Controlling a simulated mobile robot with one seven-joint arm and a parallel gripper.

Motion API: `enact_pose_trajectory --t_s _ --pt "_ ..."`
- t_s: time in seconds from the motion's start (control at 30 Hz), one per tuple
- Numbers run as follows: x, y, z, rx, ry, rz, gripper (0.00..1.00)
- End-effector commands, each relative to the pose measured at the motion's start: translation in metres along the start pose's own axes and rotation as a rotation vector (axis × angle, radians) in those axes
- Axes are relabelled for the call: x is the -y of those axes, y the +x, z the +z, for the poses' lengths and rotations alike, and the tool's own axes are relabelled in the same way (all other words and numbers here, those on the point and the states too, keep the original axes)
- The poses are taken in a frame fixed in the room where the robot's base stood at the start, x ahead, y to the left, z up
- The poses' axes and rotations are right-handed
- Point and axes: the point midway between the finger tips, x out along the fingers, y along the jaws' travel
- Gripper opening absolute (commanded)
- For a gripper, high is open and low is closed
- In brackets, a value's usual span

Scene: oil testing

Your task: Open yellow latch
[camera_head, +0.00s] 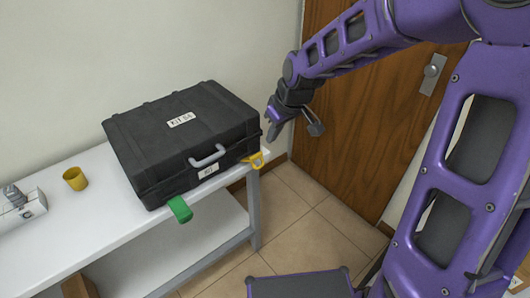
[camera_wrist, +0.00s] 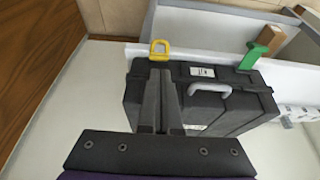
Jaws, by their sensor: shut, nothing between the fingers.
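The yellow latch (camera_head: 256,159) sits at the right front edge of the black case (camera_head: 135,150), which lies closed on the white table. In the wrist view the yellow latch (camera_wrist: 160,47) shows just beyond my fingertips, at the case's edge. My gripper (camera_head: 272,133) is shut and empty, just right of the case and above and behind the latch in the head view. In the wrist view its fingers (camera_wrist: 160,77) point toward the latch; I cannot tell whether they touch it. A green latch (camera_head: 180,209) hangs at the case's left front edge.
A grey handle (camera_head: 208,157) is on the case front. A yellow cup (camera_head: 75,179) and a grey-white device (camera_head: 22,208) stand on the white table (camera_head: 62,222) to the left. A wooden door (camera_head: 350,130) is behind my arm. The tiled floor right of the table is clear.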

Motion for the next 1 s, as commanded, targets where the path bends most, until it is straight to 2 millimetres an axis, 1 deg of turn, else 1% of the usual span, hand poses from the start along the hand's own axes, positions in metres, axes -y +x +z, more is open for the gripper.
enact_pose_trajectory --t_s 0.07,0.17,0.27,0.5,0.6,0.7,0.8,1.0 --pt "0.001 0.005 0.001 0.001 -0.005 -0.002 0.00" --pt "0.002 0.018 0.002 0.002 -0.006 -0.005 0.00" --pt "0.002 0.038 0.002 0.002 -0.006 -0.006 0.00" --pt "0.002 0.090 0.002 0.003 -0.004 -0.005 0.00" --pt "0.002 0.109 0.002 0.002 -0.003 -0.004 0.00" --pt "0.001 0.123 0.005 0.002 -0.002 -0.003 0.00" --pt "0.000 0.133 0.006 0.001 -0.003 -0.002 0.00" --pt "0.000 0.139 0.006 0.001 -0.002 -0.001 0.00"
